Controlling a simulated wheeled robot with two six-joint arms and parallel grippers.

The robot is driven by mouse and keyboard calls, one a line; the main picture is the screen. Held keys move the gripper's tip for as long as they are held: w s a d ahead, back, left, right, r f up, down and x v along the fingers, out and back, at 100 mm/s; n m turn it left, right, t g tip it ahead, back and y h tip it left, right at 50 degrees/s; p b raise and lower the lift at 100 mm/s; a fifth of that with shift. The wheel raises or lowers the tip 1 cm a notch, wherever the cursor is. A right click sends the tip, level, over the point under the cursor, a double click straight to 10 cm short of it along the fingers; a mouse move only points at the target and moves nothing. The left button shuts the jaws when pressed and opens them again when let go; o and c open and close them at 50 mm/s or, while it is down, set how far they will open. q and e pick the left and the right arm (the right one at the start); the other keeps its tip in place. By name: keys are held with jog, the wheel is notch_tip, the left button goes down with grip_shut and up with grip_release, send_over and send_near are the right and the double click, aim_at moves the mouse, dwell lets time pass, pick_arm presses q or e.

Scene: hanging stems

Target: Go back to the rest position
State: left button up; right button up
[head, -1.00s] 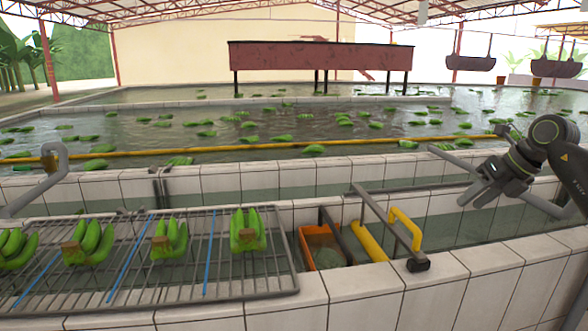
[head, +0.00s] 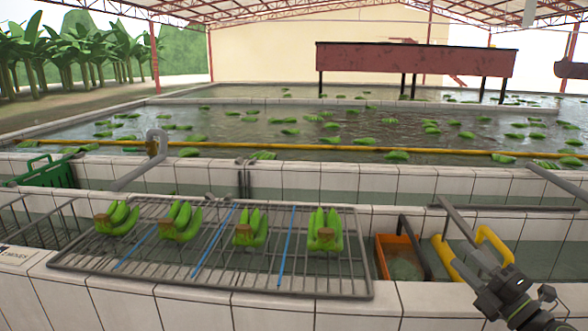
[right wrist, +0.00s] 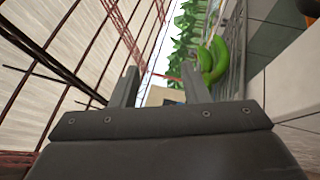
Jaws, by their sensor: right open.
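My right gripper (head: 515,296) is at the lower right of the head view, in front of the tiled wall and close to the yellow handle. In the right wrist view its two fingers (right wrist: 160,82) stand apart with nothing gripped between them. A green banana bunch (right wrist: 212,60) shows beyond the right finger there. My left gripper is not in view. Several green banana bunches (head: 324,232) sit in a row on the metal rack (head: 345,284) in the head view.
An orange bin (head: 400,258) and yellow handles (head: 447,259) lie right of the rack. A grey bent pipe (head: 140,171) rises behind the rack. A green crate (head: 42,172) is at far left. Pools with floating bunches lie behind the tiled walls (head: 330,183).

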jog(key=s+d+f+m+g+h, duration=0.2)
jog(key=s+f+m+g+h, duration=0.1)
jog(key=s+f+m+h, duration=0.55)
jog(key=s+d+f+m+g+h, duration=0.25)
jog(key=s+f+m+h, duration=0.35)
jog(key=f+m, duration=0.55)
jog(key=s+a+f+m+g+y, duration=0.1)
jog(key=s+a+f+m+g, duration=0.15)
jog(key=s, duration=0.45)
jog(key=s+a+f+m+g+y, duration=0.1)
jog(key=s+a+f+m+g, duration=0.2)
jog(key=s, duration=0.4)
jog(key=s+a+f+m+g+y, duration=0.1)
jog(key=s+a+f+g+y, duration=0.1)
jog(key=s+a+f+g, duration=0.3)
notch_tip(320, 180, down, 24)
jog(key=s+d, duration=0.2)
jog(key=d, duration=0.1)
jog(key=s+a+f+g, duration=0.1)
jog(key=s+f, duration=1.3)
jog(key=shift+a+f+g, duration=0.3)
jog(key=shift+f, duration=0.1)
